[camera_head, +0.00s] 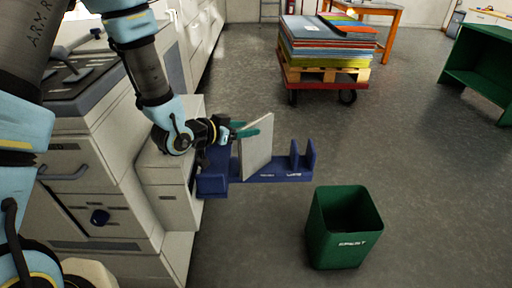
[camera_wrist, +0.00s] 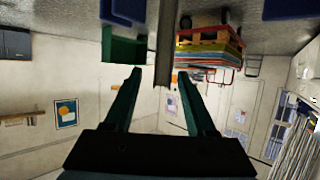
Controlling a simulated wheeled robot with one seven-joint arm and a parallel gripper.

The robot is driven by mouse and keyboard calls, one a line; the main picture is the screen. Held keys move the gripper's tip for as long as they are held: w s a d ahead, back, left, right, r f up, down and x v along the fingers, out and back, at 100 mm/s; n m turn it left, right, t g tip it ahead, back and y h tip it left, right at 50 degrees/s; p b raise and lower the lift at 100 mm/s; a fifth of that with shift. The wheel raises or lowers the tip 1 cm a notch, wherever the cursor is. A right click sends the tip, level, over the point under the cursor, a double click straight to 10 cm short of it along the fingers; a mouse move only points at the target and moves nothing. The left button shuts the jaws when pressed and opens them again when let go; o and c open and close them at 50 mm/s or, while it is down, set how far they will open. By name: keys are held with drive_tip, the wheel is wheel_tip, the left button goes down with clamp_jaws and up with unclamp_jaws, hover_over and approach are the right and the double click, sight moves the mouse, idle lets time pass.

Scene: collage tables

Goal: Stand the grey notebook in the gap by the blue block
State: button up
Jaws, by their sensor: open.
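The grey notebook (camera_head: 257,148) stands upright, slightly tilted, on the long blue rack (camera_head: 270,178). The blue block (camera_head: 212,185) is at the rack's left end, to the notebook's left. Two thin blue uprights rise at the right end (camera_head: 303,157), with bare rack between them and the notebook. My gripper (camera_head: 243,130) is open at the notebook's upper left edge, coming from the left. In the wrist view my gripper (camera_wrist: 159,76) has its fingers apart on either side of the notebook's thin edge (camera_wrist: 165,45). The notebook's foot is partly hidden, so I cannot tell exactly how it seats.
A green bin (camera_head: 345,230) stands on the floor at the front right. Grey cabinets (camera_head: 100,180) are at the left. A red cart (camera_head: 325,75) with stacked boards stands behind, and a green shelf (camera_head: 480,70) is at the far right. The floor between is clear.

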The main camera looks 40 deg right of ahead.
hover_over(256, 147)
wheel_tip(256, 147, down, 2)
drive_tip(key=shift+w+d+f+p, duration=0.15)
drive_tip(key=shift+w+d+p, duration=0.25)
drive_tip(key=shift+w+d, duration=0.05)
clamp_jaws()
idle(1.2)
